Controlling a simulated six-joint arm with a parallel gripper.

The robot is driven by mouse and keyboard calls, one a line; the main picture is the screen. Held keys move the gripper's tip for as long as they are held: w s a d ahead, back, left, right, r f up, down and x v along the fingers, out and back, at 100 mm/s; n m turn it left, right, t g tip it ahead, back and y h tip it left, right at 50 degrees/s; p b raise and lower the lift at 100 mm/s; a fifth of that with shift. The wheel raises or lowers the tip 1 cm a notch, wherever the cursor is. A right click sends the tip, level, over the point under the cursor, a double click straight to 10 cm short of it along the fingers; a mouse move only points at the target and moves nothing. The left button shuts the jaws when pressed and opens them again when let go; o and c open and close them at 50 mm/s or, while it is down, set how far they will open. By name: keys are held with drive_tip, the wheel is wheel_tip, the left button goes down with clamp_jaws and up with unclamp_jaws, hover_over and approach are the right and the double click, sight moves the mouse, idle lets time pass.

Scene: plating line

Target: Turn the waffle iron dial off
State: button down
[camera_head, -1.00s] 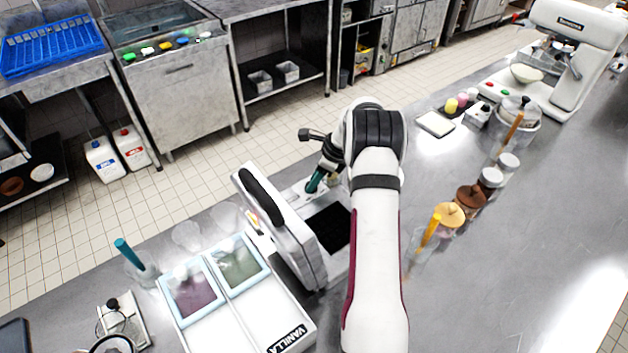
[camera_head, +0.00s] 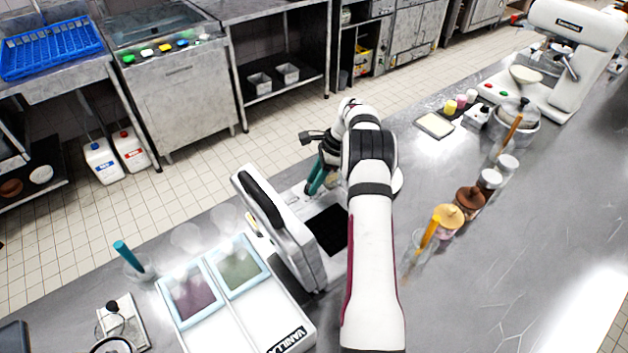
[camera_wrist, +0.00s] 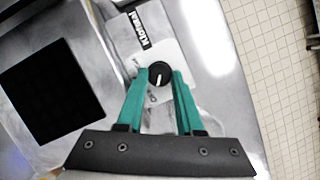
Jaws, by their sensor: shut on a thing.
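The waffle iron (camera_head: 288,240) stands on the counter with its lid tilted up and its dark plate (camera_head: 328,230) bare. In the wrist view, the black round dial (camera_wrist: 159,72) with a white pointer line sits on the iron's pale control panel. The pointer runs roughly up and down in that picture. My gripper (camera_wrist: 161,77) has its two teal fingers shut on the dial, one on each side. In the head view, my gripper (camera_head: 316,180) reaches down at the iron's far end, and the dial cannot be made out there.
A white tray (camera_head: 265,315) marked VANILLA with two framed tubs is left of the iron. Several topping jars, including a brown-lidded one (camera_head: 470,200), stand right of my arm. The counter's far edge lies just beyond the iron.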

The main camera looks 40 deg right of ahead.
drive_tip(key=c, duration=0.6)
unclamp_jaws()
drive_tip(key=shift+o, duration=0.2)
drive_tip(key=v, duration=1.5)
drive_tip(key=shift+r, duration=0.4)
